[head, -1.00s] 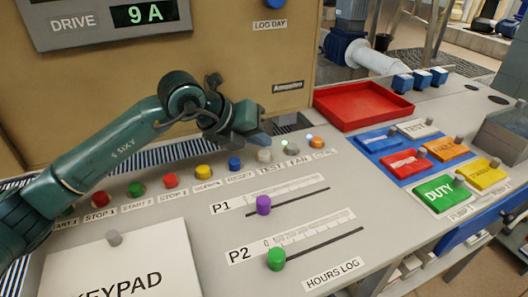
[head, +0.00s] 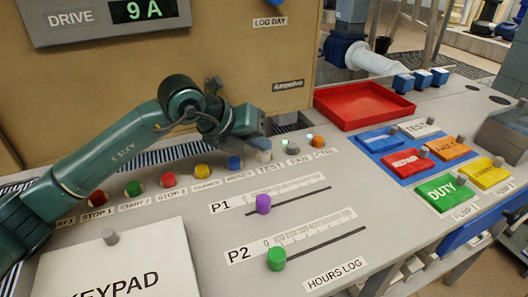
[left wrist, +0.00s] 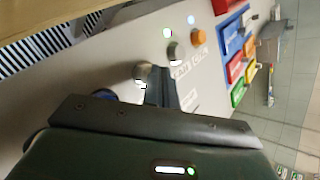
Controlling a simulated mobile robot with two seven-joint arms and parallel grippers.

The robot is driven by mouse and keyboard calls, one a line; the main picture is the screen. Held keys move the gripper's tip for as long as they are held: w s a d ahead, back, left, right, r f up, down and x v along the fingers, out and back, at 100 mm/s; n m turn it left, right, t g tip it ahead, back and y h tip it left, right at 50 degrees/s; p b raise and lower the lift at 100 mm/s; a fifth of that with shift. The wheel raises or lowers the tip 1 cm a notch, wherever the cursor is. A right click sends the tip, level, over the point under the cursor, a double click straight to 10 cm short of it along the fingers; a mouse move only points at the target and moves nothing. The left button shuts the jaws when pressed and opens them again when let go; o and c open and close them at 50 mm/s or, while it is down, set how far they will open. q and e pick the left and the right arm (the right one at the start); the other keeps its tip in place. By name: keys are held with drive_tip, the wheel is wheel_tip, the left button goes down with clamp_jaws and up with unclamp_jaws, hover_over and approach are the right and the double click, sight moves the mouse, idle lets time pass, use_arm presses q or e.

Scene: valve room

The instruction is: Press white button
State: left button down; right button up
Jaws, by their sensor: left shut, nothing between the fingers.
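The white button (head: 263,156) stands on the grey console above the TEST label, between a blue button and a grey one. My left gripper (head: 264,144) is shut and empty, with its tip right over the white button, hiding part of its top. In the left wrist view the shut fingers (left wrist: 163,90) reach to the side of the white button (left wrist: 143,72). I cannot tell whether they touch it or whether the button is pushed in. My right gripper is not in view.
Close by are the blue button (head: 234,163), the grey FAN button (head: 293,147) and the orange button (head: 319,141). Sliders with a purple knob (head: 263,204) and a green knob (head: 276,259) lie in front. A red tray (head: 362,105) stands behind to the right.

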sight(260, 155)
use_arm(q)
drive_tip(key=shift+f, duration=0.3)
drive_tip(key=shift+r, duration=0.1)
idle(0.4)
drive_tip(key=shift+r, duration=0.8)
drive_tip(key=shift+r+p, duration=0.1)
drive_tip(key=shift+p, duration=0.2)
drive_tip(key=shift+r+p, duration=1.35)
drive_tip(key=shift+r, duration=1.1)
drive_tip(key=shift+s+f, duration=0.1)
